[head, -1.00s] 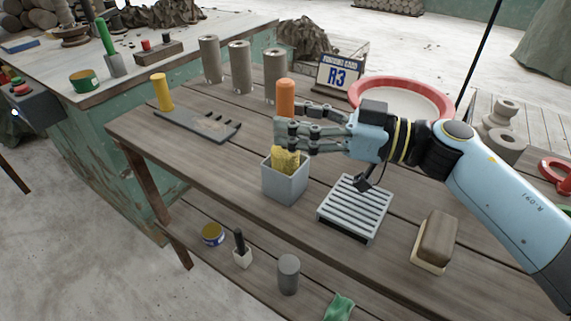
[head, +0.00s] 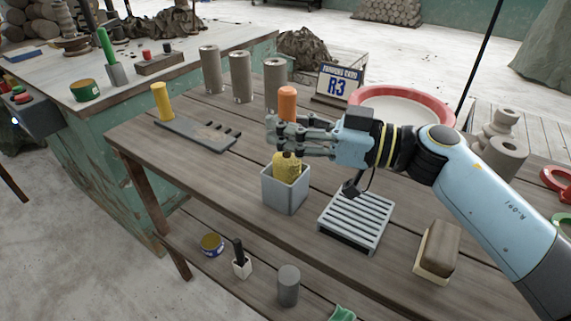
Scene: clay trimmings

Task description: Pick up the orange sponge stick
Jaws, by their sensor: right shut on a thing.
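The orange sponge stick has an orange handle (head: 287,104) that stands upright, with a yellow sponge end (head: 287,166) below it. The sponge end sits at the mouth of a grey square pot (head: 284,192) on the wooden table, its lower part hidden inside. My right gripper (head: 284,136) comes in from the right and is shut on the stick, between the orange top and the sponge. The fingers hide the middle of the stick. My left gripper is not in view.
A grey slatted rack (head: 356,219) and a brown-and-cream block (head: 438,250) lie right of the pot.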

